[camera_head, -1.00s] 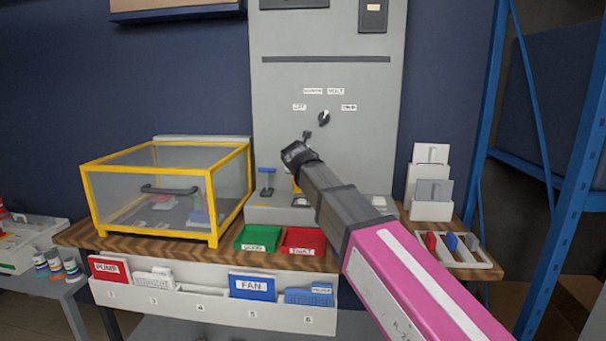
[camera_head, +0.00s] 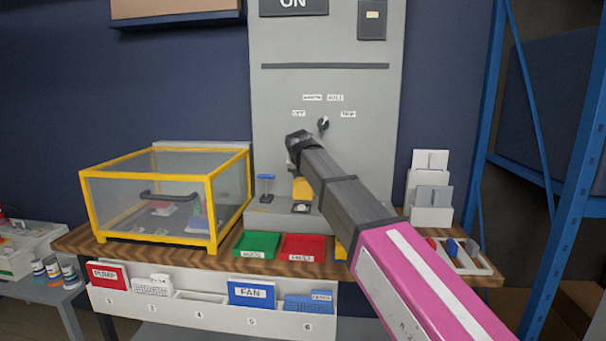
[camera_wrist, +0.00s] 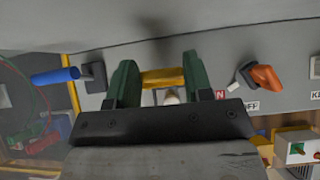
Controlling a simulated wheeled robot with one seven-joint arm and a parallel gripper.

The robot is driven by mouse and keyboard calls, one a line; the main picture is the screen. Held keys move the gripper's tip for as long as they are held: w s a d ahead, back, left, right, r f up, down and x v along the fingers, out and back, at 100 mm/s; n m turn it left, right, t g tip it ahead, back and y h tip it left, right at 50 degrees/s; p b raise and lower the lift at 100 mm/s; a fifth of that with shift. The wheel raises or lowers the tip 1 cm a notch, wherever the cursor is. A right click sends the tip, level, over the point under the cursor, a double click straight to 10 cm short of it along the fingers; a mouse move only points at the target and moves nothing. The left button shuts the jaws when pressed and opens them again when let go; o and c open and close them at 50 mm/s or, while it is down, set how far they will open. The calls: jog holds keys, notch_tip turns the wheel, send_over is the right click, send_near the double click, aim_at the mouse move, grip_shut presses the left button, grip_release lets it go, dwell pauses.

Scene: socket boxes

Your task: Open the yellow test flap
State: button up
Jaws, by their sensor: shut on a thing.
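The yellow test flap (camera_head: 303,188) shows in the head view on the grey console, below and behind my forearm, partly hidden by it. In the wrist view, the two green fingers of my gripper (camera_wrist: 160,76) are shut on a yellow bar-like edge (camera_wrist: 162,77), which I take to be the flap. In the head view my gripper (camera_head: 294,154) is just above the flap, in front of the cabinet. Its fingertips are hard to make out there, and how far the flap is tilted cannot be told.
A blue-handled lever (camera_head: 266,180) stands left of the flap. A black selector knob (camera_head: 323,124) is on the cabinet just above my gripper. A yellow-framed clear box (camera_head: 170,190) stands left. Green (camera_head: 257,244) and red (camera_head: 302,247) trays lie in front.

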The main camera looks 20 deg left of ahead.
jog(key=shift+w, duration=0.1)
jog(key=o, duration=1.3)
jog(key=v, duration=1)
jog(key=shift+s+r, duration=0.2)
jog(key=shift+r, duration=0.1)
